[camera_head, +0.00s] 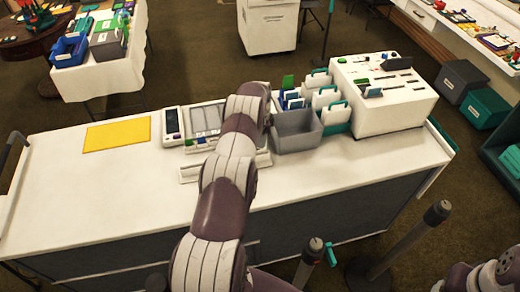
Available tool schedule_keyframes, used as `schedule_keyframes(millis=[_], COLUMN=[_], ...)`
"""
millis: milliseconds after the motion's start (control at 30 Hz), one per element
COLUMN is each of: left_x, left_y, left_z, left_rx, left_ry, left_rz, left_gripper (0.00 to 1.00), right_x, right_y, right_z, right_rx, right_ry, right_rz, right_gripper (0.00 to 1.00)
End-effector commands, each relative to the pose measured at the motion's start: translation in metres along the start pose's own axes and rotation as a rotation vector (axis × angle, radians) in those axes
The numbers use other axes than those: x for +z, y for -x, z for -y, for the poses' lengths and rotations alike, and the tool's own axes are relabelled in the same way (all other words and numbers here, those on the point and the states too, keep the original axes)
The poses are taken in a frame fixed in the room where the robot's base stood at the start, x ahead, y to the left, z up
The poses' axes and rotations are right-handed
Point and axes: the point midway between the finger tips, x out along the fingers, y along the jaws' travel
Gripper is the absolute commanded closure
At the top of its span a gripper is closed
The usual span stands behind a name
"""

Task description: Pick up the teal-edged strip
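My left arm rises from the bottom middle over the white table, and its far end, by my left gripper (265,115), is beside a grey bin (297,131). The fingers are not clear, so I cannot tell open from shut. No teal-edged strip shows clearly. White holders with teal edges (326,98) stand behind the bin. Narrow pale strips (190,174) lie left of my arm, which hides part of them; I cannot make out a teal edge. My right arm shows only as links at the bottom right; its gripper is out of view.
A white slotted box (382,96) stands at the table's right. A yellow mat (117,135), a small device (173,125) and a grey-panelled tray (206,118) lie further left. The left of the white table (90,195) is clear. Posts (437,213) stand in front.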

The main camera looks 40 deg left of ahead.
Motion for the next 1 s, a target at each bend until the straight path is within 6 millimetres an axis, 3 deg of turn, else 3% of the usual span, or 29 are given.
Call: schedule_keyframes(millis=[33,100,500,667,900,1000], left_x=[0.000,0.000,0.000,0.000,0.000,0.000], left_y=[0.000,0.000,0.006,0.035,0.096,0.104], left_z=[0.000,0.000,0.000,0.000,0.000,-0.001], left_rx=[0.000,0.001,0.001,0.000,0.001,0.001], left_ry=[0.000,0.000,0.000,0.000,0.000,0.000], left_rz=[0.000,0.000,0.000,0.000,0.000,0.001], left_gripper=[0.82,1.00,1.00,1.00,1.00,1.00], right_x=[0.000,0.000,-0.001,-0.003,-0.011,-0.012], right_y=[0.001,0.001,0.005,0.028,0.091,0.100], right_z=[0.000,0.000,0.000,0.000,0.000,0.000], right_rx=[0.000,0.000,0.000,0.000,0.000,0.000], right_ry=[0.000,0.000,0.000,0.000,0.000,0.000], right_rz=[0.000,0.000,0.000,0.000,0.000,0.000], right_gripper=[0.57,0.57,0.57,0.57,0.57,0.57])
